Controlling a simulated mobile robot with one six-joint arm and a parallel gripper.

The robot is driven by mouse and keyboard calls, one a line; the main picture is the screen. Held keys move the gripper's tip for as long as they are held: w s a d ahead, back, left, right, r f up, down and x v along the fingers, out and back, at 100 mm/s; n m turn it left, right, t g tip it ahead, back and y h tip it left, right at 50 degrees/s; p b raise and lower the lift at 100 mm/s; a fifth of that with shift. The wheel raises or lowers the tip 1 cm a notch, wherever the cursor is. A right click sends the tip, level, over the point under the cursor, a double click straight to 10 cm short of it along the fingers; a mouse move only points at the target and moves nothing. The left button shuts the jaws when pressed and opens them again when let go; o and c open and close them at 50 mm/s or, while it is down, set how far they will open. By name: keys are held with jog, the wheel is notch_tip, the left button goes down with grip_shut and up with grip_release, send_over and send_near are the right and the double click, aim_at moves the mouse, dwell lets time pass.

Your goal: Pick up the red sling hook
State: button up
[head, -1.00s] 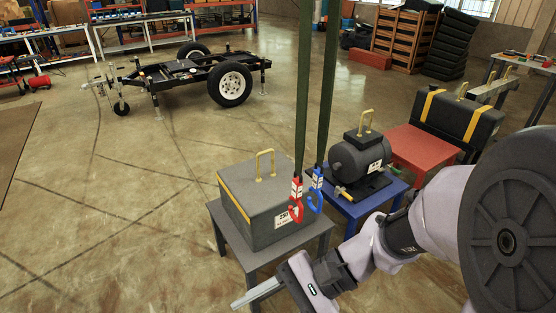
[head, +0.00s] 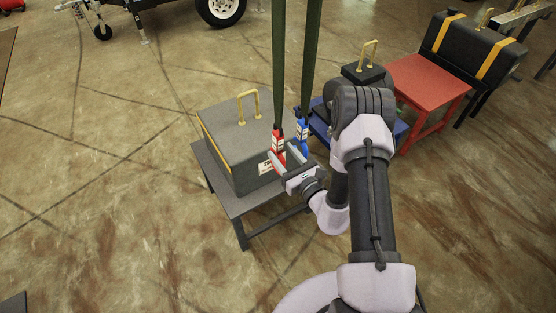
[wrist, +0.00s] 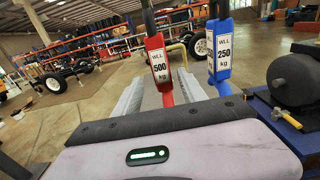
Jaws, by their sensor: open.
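The red sling hook (head: 277,142) hangs from a dark green strap beside the grey box, with a white tag. In the wrist view the red hook (wrist: 156,62) reads "WLL 500 kg" and hangs between my two fingers. My gripper (head: 283,158) is open around its lower part, which is partly hidden. No finger contact can be made out. The blue sling hook (head: 302,132) hangs just to the right on its own strap. In the wrist view the blue hook (wrist: 219,55) reads "WLL 250 kg" and is outside my right finger.
A grey box (head: 222,135) with a yellow handle sits on a grey table (head: 245,202) left of the hooks. A blue table (head: 320,128) holding a dark motor, and a red table (head: 432,80), stand to the right. Floor at the left is clear.

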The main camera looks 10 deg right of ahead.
aim_at(273, 139)
jog(key=b+x, duration=0.1)
jog(key=x, duration=0.5)
jog(key=shift+w+d+r+b, duration=0.1)
jog(key=shift+w+b, duration=0.25)
jog(key=shift+b, duration=0.05)
jog(key=shift+r, duration=0.1)
grip_shut()
